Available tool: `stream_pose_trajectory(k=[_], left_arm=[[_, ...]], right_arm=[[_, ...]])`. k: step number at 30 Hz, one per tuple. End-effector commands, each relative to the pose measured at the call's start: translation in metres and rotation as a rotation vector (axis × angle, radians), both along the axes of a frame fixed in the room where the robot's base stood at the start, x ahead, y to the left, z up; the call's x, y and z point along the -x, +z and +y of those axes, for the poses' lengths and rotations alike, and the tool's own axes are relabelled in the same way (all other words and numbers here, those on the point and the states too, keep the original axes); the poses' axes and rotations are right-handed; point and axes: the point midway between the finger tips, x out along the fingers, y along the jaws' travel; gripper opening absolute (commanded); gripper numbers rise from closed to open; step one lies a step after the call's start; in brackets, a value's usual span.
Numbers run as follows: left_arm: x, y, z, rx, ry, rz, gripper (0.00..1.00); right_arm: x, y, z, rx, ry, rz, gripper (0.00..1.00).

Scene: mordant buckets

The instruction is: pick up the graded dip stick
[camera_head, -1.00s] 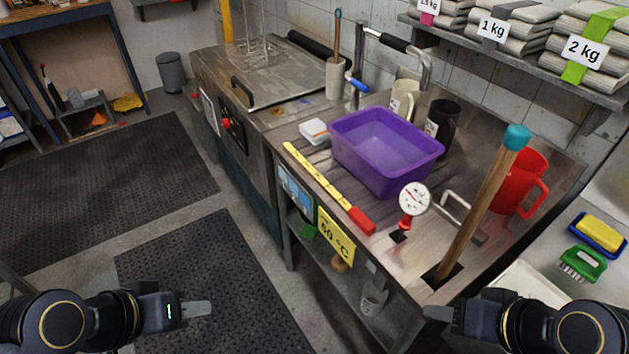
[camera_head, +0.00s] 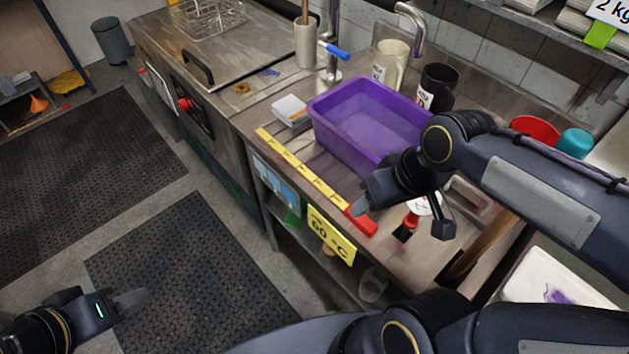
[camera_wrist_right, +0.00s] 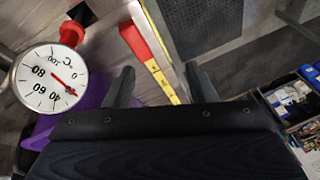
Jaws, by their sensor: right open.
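The graded dip stick is a flat yellow bar (camera_head: 300,164) with dark marks and a red handle (camera_head: 361,222). It lies along the counter's front edge in the head view. In the right wrist view its red handle (camera_wrist_right: 138,42) and yellow part (camera_wrist_right: 163,82) appear between my two fingers. My right gripper (camera_head: 404,214) is open and empty, over the counter near the red handle; its height above the stick is hard to tell. My left gripper (camera_head: 130,301) is at the lower left, far from the stick; its finger opening cannot be made out.
A purple tub (camera_head: 365,120) stands just behind the stick. A dial thermometer (camera_wrist_right: 48,78) is close to my right gripper. A wooden-handled tool (camera_head: 490,243) and a red mug (camera_head: 535,128) are partly hidden by my right arm. A yellow sign (camera_head: 331,236) hangs on the counter front.

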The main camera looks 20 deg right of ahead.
Motion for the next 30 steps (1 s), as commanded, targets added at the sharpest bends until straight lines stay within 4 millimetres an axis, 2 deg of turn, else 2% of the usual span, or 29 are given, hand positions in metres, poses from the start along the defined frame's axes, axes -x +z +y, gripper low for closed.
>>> stream_pose_trajectory(k=[8, 15, 18, 23, 30], left_arm=[[0.000, -0.004, 0.000, 0.000, 0.000, 0.000, 0.36], [0.000, -0.007, 0.000, 0.000, 0.000, 0.000, 0.36], [0.000, -0.007, 0.000, 0.000, 0.000, 0.000, 0.36], [0.000, -0.008, 0.000, 0.000, 0.000, 0.000, 0.36], [0.000, -0.006, 0.000, 0.000, 0.000, 0.000, 0.36]], right_arm=[[-0.036, -0.013, -0.002, 0.111, 0.133, 0.103, 0.51], [-0.078, -0.034, 0.001, 0.234, 0.285, 0.206, 0.51], [-0.088, -0.040, 0.003, 0.265, 0.321, 0.230, 0.51], [-0.092, -0.052, 0.003, 0.279, 0.336, 0.240, 0.51], [-0.089, -0.078, 0.005, 0.277, 0.336, 0.241, 0.51]])
